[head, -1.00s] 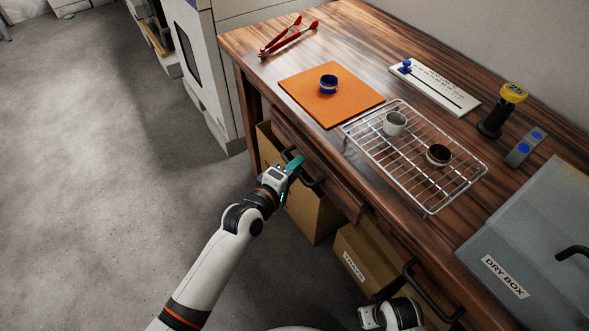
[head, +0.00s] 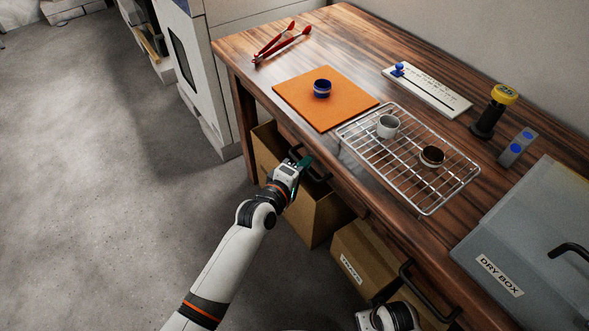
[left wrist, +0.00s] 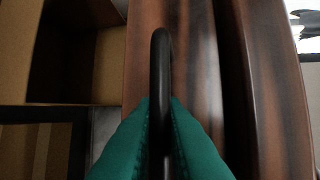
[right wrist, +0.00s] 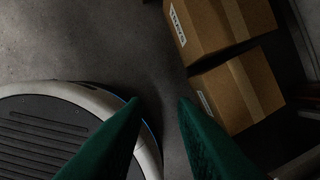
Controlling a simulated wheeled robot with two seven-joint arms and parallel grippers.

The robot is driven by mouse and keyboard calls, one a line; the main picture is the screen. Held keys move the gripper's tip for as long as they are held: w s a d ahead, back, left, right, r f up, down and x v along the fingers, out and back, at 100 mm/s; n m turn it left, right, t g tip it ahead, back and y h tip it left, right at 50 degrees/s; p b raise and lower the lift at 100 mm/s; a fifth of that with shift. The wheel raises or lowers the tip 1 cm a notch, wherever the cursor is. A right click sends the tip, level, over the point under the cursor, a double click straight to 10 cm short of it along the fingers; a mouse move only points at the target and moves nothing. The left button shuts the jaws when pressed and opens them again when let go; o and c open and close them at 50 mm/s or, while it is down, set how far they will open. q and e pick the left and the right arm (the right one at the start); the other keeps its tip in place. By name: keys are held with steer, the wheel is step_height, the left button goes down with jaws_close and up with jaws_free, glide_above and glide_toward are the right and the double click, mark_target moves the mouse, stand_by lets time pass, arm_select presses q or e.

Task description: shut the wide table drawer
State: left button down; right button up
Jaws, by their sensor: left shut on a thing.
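The wide drawer (left wrist: 190,60) is a wooden front under the tabletop, with a black bar handle (left wrist: 162,60). In the head view the drawer looks almost in line with the table front; I cannot tell whether it is fully flush. A dark gap shows between drawer and table edge in the left wrist view. My left gripper (head: 304,164) is shut on the handle, with the bar between its teal fingers (left wrist: 160,125). My right gripper (right wrist: 160,103) is open and empty, above the floor beside my base; its fingers are hidden in the head view.
On the wooden table (head: 350,35) are an orange mat (head: 300,110), a wire rack (head: 400,175) with two cups, red tongs (head: 282,42) and a dry box (head: 530,240). Cardboard boxes (head: 310,215) stand below. Another black handle (head: 425,292) is at the lower right.

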arm_select(q)
steer(key=shift+d, duration=0.1)
arm_select(e)
steer(key=shift+w, duration=0.15)
arm_select(q)
steer(key=c, duration=1.9)
jaws_free()
steer(key=o, duration=0.4)
steer(key=shift+w+d, duration=0.1)
steer(key=shift+d, duration=0.05)
arm_select(e)
steer(key=shift+w+r, duration=0.1)
steer(key=shift+w, duration=0.1)
